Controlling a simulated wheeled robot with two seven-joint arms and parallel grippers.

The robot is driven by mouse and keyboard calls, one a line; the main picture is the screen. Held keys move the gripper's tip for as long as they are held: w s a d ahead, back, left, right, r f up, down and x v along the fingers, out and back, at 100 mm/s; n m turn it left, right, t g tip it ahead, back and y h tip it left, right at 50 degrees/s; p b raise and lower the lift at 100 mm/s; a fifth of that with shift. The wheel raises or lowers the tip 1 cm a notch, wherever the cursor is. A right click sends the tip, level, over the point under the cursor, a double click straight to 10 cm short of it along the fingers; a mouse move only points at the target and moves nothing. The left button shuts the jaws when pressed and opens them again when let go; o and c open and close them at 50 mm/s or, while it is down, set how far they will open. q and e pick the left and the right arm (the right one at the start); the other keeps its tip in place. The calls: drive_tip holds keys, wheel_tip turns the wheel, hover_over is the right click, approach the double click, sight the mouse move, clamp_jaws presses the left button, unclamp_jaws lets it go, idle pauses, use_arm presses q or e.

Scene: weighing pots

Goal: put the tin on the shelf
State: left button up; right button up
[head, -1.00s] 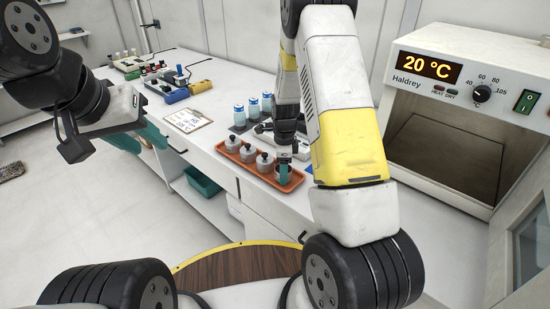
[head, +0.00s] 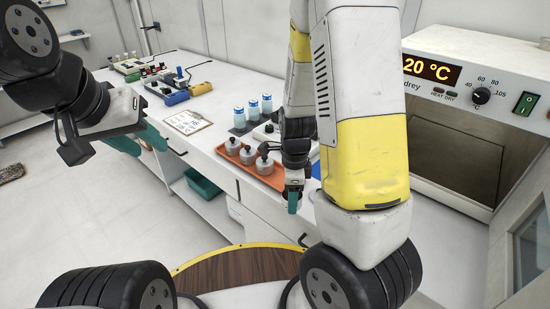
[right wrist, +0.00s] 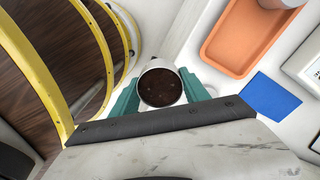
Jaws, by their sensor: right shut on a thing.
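My right gripper (head: 293,203) is shut on a tin; in the right wrist view the tin (right wrist: 160,87) is a round, pale-rimmed pot of dark, soil-like contents between teal fingers. It hangs clear of the orange tray (right wrist: 238,62), in front of the bench edge. In the head view the gripper mostly hides this tin. Three grey tins with dark knobs (head: 247,156) stand in the tray. A white oven (head: 485,60), reading 20 °C, stands at right with its chamber open; my right arm covers part of it. My left gripper (head: 148,146) is open and empty at left.
Three blue-and-white bottles (head: 253,108) stand behind the tray. A blue pad (right wrist: 268,96) lies beside it. A clipboard (head: 187,122) and a blue-and-yellow device (head: 175,96) are further left. A teal bin (head: 202,183) sits below the bench.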

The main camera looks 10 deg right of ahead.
drive_tip(key=shift+s, duration=0.25)
drive_tip(key=shift+w+n, duration=0.25)
drive_tip(key=shift+n, duration=0.25)
drive_tip(key=w+n, duration=0.1)
drive_tip(key=n, duration=0.2)
drive_tip(key=w+n, duration=0.2)
drive_tip(key=n, duration=0.1)
drive_tip(key=w+n, duration=0.2)
drive_tip(key=n, duration=0.1)
drive_tip(key=shift+w+r, duration=0.1)
drive_tip(key=shift+r, duration=0.1)
drive_tip(key=w+n, duration=0.1)
drive_tip(key=n, duration=0.1)
drive_tip(key=w+n, duration=0.1)
drive_tip(key=n, duration=0.2)
drive_tip(key=w+n, duration=0.2)
drive_tip(key=n, duration=0.1)
drive_tip(key=shift+r, duration=0.2)
drive_tip(key=shift+w+n, duration=0.5)
drive_tip(key=shift+n, duration=0.7)
